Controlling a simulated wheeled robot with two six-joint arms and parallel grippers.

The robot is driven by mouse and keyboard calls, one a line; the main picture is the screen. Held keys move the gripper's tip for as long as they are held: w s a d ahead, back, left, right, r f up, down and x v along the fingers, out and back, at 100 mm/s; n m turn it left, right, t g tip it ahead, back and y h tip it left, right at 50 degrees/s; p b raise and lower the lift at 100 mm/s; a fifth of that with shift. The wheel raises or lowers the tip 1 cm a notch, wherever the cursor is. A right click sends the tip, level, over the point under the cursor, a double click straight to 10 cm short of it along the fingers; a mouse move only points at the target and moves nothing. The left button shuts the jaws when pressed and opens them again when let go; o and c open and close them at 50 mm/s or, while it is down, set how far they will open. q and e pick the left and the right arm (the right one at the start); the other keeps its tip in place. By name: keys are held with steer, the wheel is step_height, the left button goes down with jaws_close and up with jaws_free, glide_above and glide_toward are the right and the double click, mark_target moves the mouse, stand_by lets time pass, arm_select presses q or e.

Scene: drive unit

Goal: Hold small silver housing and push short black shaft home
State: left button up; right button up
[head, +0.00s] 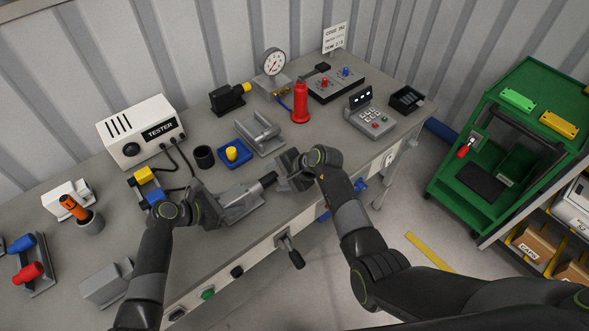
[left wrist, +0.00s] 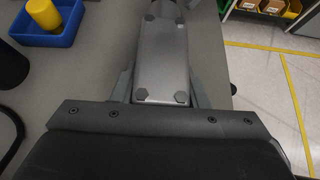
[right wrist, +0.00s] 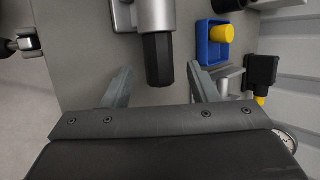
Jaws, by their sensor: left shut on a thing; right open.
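The small silver housing (head: 240,198) lies near the front edge of the bench, and its bolted top (left wrist: 160,62) fills the middle of the left wrist view. My left gripper (head: 218,207) is shut on the housing from its left end. The short black shaft (head: 268,179) sticks out of the housing's right end. In the right wrist view the shaft (right wrist: 158,58) comes straight out of the silver housing (right wrist: 155,13). My right gripper (head: 284,173) is open, with its fingers apart on either side of the shaft's free end. How deep the shaft sits is hidden.
Behind the housing are a blue tray with a yellow knob (head: 234,153), a grey cradle (head: 261,136) and a black cup (head: 204,157). The tester (head: 143,132) stands at the left. A lever (head: 291,252) juts from the bench front.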

steer(key=v, duration=0.9)
arm_select(q)
steer(key=o, duration=1.1)
steer(key=shift+o, duration=0.2)
steer(key=shift+a, duration=0.15)
steer(key=v, duration=1.1)
steer(key=shift+s+a+r, duration=0.2)
steer(key=shift+a, duration=0.1)
